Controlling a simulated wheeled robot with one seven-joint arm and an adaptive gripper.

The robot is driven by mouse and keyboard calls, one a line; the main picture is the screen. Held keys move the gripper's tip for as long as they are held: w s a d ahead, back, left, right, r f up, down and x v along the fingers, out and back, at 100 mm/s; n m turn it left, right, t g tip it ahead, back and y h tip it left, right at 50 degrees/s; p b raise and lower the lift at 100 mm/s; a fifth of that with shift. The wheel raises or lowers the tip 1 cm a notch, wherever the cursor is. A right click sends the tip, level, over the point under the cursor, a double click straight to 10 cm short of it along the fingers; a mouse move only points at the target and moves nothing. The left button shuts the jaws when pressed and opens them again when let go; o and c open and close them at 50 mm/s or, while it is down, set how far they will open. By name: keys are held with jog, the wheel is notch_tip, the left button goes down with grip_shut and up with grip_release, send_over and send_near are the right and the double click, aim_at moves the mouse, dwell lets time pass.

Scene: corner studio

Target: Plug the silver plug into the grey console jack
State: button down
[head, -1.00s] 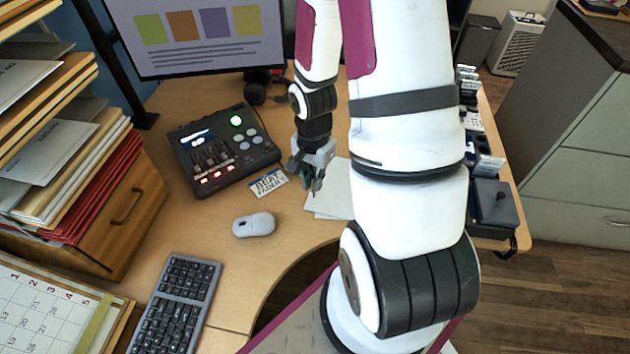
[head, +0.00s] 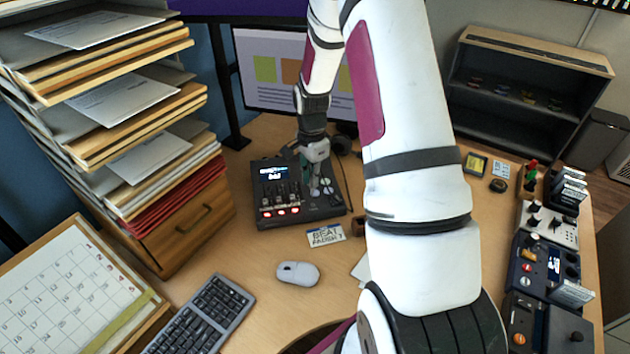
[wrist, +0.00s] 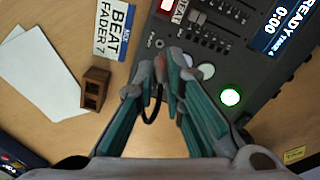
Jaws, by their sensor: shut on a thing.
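The dark grey console (head: 272,195), with a lit screen, faders and round buttons, lies flat on the desk; it also shows in the wrist view (wrist: 215,55). My gripper (head: 315,190) is over the right part of the console. In the wrist view my gripper (wrist: 166,75) is shut, with its fingertips at the console's near edge, by small printed lettering. The silver plug between the fingers is mostly hidden; a short black cable (wrist: 152,112) curves down from there.
A "BEAT FADER 7" card (head: 326,235) and a small brown block (wrist: 96,89) lie beside the console. A white mouse (head: 298,273) and keyboard (head: 202,318) are nearer. A monitor (head: 275,70) stands behind. Other devices (head: 548,223) line the right side. Paper trays (head: 120,120) crowd the left.

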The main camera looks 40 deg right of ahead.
jog(key=shift+f, duration=0.15)
jog(key=shift+f+b, duration=1.1)
jog(key=shift+f, duration=1.65)
jog(key=shift+f+b, duration=0.4)
jog(key=shift+f, duration=0.2)
dwell(0.7)
jog(key=c, duration=1.6)
grip_release()
jog(key=shift+r, duration=0.1)
notch_tip(320, 180, up, 11)
jog(key=shift+r, duration=0.4)
